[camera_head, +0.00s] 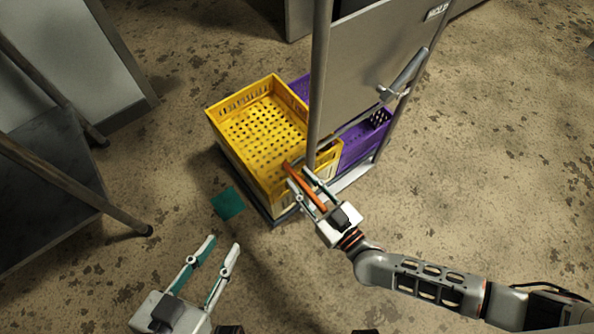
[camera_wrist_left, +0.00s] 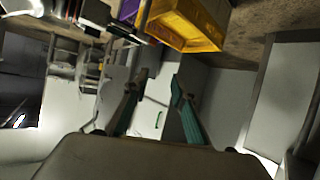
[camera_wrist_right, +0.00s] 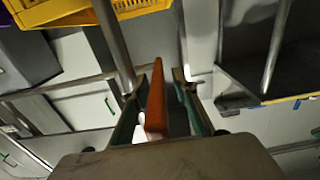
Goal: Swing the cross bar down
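A narrow orange bar (camera_head: 307,187), the likely cross bar, slants beside the vertical metal post (camera_head: 318,80) at the front of the cart. It also shows in the right wrist view (camera_wrist_right: 156,103), running lengthwise between the fingers. My right gripper (camera_head: 300,178) is open with the bar between its fingers. In the right wrist view a gap shows between the bar and the right-hand finger. Whether the bar touches the other finger is unclear. The bar's far end and joint are not clearly seen. My left gripper (camera_head: 225,242) is open and empty, low at the left, apart from the cart.
A yellow crate (camera_head: 225,114) and a purple crate (camera_head: 360,160) stand on the cart. A grey panel (camera_head: 365,50) with a metal handle (camera_head: 403,76) rises at the right. Dark rails (camera_head: 75,190) stick out at the left. A teal patch (camera_head: 228,203) lies on the floor.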

